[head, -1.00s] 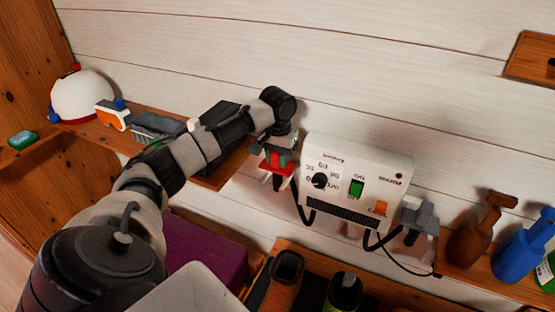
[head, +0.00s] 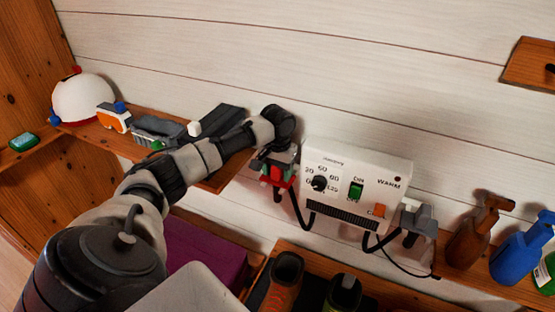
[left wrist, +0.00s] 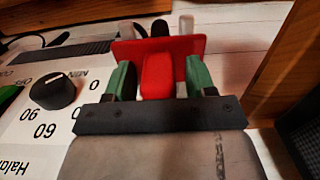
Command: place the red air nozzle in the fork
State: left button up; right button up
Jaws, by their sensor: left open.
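The red air nozzle (left wrist: 158,77) has a wide red flange and stands between the green finger pads of my left gripper (left wrist: 160,82) in the left wrist view. Narrow gaps show between pads and nozzle, so the gripper is open around it. In the head view the nozzle (head: 279,177) is at the left side of the white heater unit, under my left gripper (head: 277,170). A pale prong (left wrist: 186,25), seemingly of the fork, shows just beyond the flange. The flange hides most of the fork, so I cannot tell how fully the nozzle sits in it. My right gripper is not in view.
The white heater unit (head: 357,172) stands close right of my gripper, its black hoses hanging below. A grey nozzle (head: 421,220) is at its right side. A wooden shelf (head: 222,176) with several items lies left. Brown (head: 480,235) and blue (head: 522,250) bottles stand right.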

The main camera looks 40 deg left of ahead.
pick_arm(q)
notch_tip(320, 180, up, 11)
jog(key=b, duration=0.3)
jog(key=shift+r, duration=0.7)
